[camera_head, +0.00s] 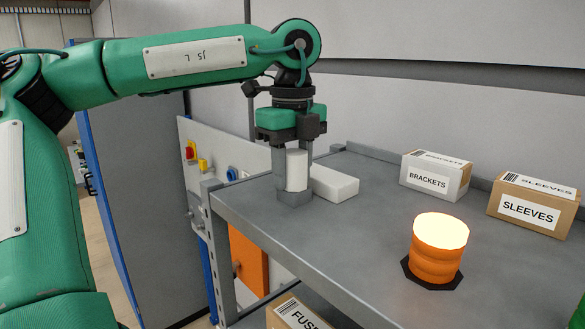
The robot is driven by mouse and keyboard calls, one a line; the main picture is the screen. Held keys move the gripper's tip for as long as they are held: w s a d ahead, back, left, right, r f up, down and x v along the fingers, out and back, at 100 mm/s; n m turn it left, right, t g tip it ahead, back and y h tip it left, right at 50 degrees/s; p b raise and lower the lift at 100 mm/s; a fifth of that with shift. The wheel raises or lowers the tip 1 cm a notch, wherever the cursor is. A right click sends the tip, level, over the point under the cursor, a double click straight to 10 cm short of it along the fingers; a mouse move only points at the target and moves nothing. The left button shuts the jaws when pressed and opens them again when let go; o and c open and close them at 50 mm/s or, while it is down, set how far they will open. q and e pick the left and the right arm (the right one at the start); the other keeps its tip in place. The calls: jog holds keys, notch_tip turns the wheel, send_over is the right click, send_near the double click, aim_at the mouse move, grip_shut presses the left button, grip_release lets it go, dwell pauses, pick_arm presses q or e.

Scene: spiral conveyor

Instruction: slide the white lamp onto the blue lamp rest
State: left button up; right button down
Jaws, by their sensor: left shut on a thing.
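A plain white cylinder, which looks like the white lamp (297,171), is upright between the fingers of my left gripper (292,172). I cannot make out a blue lamp rest. My right gripper is not in view.
On the grey shelf (350,225), a white block (334,184) lies just right of the gripper. A glowing orange lamp (437,255) stands on a dark base. A brackets box (430,178) and a sleeves box (530,209) stand behind. The shelf's middle is clear.

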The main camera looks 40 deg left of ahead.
aim_at(292, 151)
pick_arm(q)
jog(key=shift+r, duration=1.8)
jog(key=shift+r, duration=2)
jog(key=shift+f, duration=0.1)
